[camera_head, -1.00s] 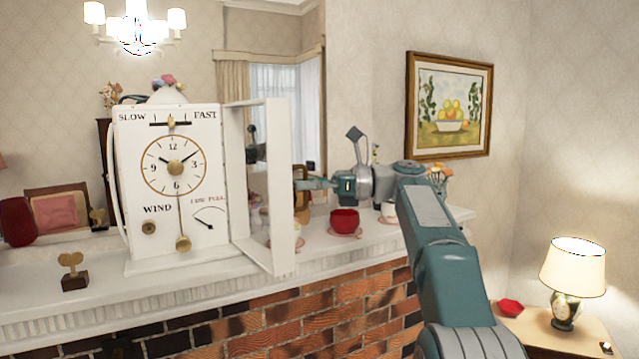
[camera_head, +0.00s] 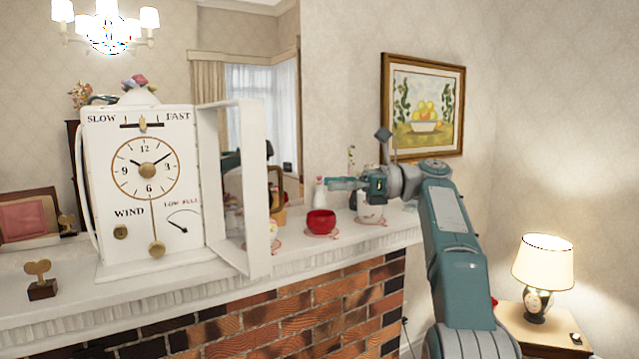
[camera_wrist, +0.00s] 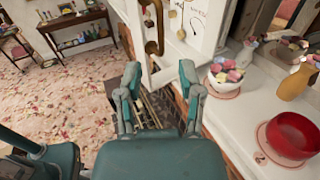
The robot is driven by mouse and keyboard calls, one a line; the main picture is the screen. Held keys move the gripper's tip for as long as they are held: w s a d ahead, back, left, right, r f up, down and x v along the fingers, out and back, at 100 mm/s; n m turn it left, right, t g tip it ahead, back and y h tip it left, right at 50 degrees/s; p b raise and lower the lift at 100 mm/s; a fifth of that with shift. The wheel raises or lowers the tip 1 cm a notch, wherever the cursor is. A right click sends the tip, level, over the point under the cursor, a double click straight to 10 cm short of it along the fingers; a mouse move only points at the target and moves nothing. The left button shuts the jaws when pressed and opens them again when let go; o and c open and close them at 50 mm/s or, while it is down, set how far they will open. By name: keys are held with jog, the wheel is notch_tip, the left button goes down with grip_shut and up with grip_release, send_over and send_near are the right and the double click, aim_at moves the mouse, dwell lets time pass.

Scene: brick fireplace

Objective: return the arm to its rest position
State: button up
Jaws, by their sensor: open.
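My gripper (camera_head: 345,183) is at the end of my teal arm, in front of the mantel's right part in the head view. In the wrist view my gripper (camera_wrist: 157,90) has its two fingers spread apart with nothing between them. The white clock (camera_head: 150,185) stands on the mantel at the left, its front frame door (camera_head: 257,190) swung open to the right. My gripper is to the right of that door and apart from it in the head view. The wrist view shows part of the clock's face (camera_wrist: 195,20) beyond the fingers.
A red bowl (camera_head: 321,222) sits on the white mantel (camera_head: 190,285), close to my gripper. A white bowl of colored pieces (camera_wrist: 226,78) and a tan vase (camera_wrist: 298,82) stand nearby. A wooden key-shaped piece (camera_head: 40,280) is far left. A lamp (camera_head: 541,270) stands on the right.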

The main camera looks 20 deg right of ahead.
jog(key=shift+s+d, duration=0.2)
jog(key=shift+d, duration=0.65)
jog(key=s+a+f+n+t+h, duration=0.1)
jog(key=s+a+f+t+h, duration=0.1)
jog(key=a+h, duration=0.5)
jog(key=s+a+f+n+h, duration=0.2)
jog(key=s+a+f+n, duration=0.2)
jog(key=s+a+f, duration=0.25)
jog(key=s+d+f+n+h, duration=0.3)
jog(key=s+f+n+h, duration=0.5)
jog(key=s+f+n, duration=0.7)
jog(key=s+f, duration=0.7)
jog(key=f, duration=0.1)
jog(key=shift+s+f+h, duration=0.2)
jog(key=shift+s+h, duration=0.1)
jog(key=shift+h, duration=0.1)
